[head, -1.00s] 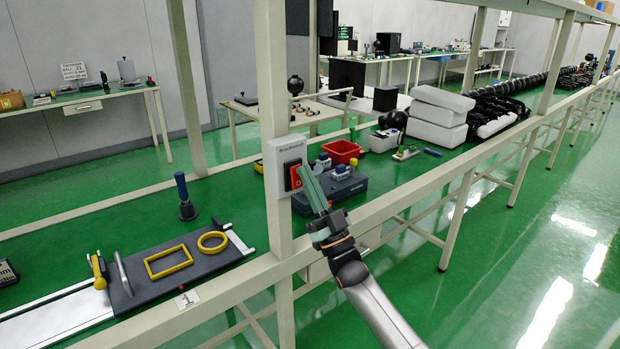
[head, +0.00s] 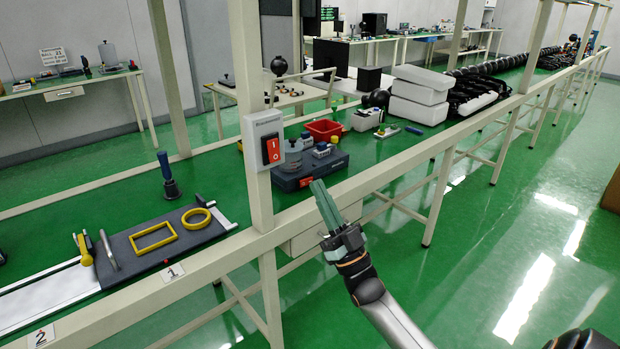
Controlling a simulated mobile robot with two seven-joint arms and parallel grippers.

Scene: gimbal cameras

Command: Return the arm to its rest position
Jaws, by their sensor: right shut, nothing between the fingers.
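My right gripper (head: 323,205) has green fingers, which are shut together with nothing between them. It points up and away from me, in front of the bench's near rail, and stands apart from the switch box. My right arm (head: 380,308) comes in from the bottom right. The switch box (head: 263,141) with a red rocker switch (head: 271,149) is fixed to the bench's upright post, left of the gripper. My left gripper is not in view.
The long green-topped bench (head: 120,205) runs from lower left to far right. On it are a dark case (head: 305,173), a red bin (head: 325,130), white foam blocks (head: 419,94) and a dark board (head: 125,262) with yellow frames. The green floor at right is clear.

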